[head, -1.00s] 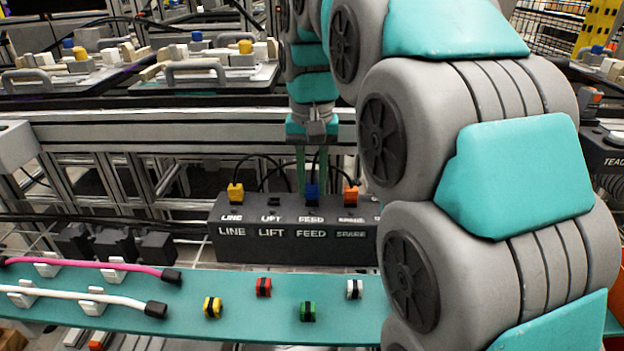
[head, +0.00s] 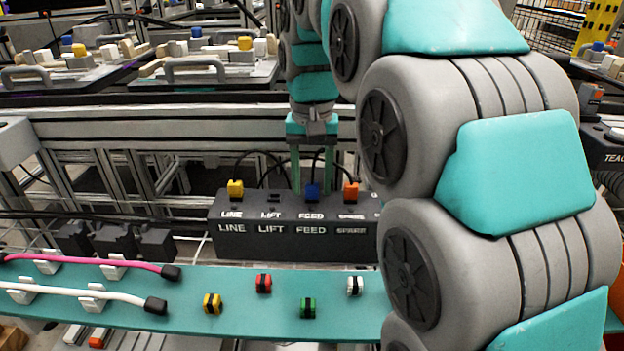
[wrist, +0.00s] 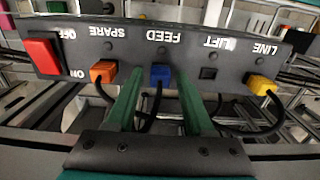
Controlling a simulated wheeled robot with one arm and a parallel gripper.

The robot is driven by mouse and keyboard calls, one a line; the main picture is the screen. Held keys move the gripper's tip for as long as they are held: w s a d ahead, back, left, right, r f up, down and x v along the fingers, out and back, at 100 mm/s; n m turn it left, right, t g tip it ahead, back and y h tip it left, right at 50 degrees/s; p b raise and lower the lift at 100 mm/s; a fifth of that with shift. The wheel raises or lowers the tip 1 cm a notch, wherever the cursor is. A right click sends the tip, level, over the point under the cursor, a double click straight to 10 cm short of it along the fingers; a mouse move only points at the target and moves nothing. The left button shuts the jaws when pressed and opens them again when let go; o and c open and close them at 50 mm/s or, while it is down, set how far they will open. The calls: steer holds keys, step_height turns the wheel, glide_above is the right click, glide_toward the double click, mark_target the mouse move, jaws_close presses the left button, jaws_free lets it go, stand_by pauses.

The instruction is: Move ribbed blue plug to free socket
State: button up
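The ribbed blue plug (head: 312,191) sits upright in the FEED socket of the dark socket box (head: 270,245), its black cable looping behind. In the wrist view the blue plug (wrist: 160,75) stands between the two green fingertips of my gripper (wrist: 162,78). My gripper (head: 312,188) is open, one finger on each side of the plug, with gaps visible in the wrist view. The LIFT socket (head: 273,195) is empty; it also shows as a dark square in the wrist view (wrist: 209,72).
A yellow plug (head: 235,188) is in LINE and an orange plug (head: 351,190) is in SPARE, both cabled. A red switch (wrist: 44,56) is at the box's end. A teal shelf (head: 255,325) in front holds small coloured connectors and pink and white cables.

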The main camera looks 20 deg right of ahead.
steer(key=shift+o, duration=0.5)
steer(key=shift+r, duration=0.1)
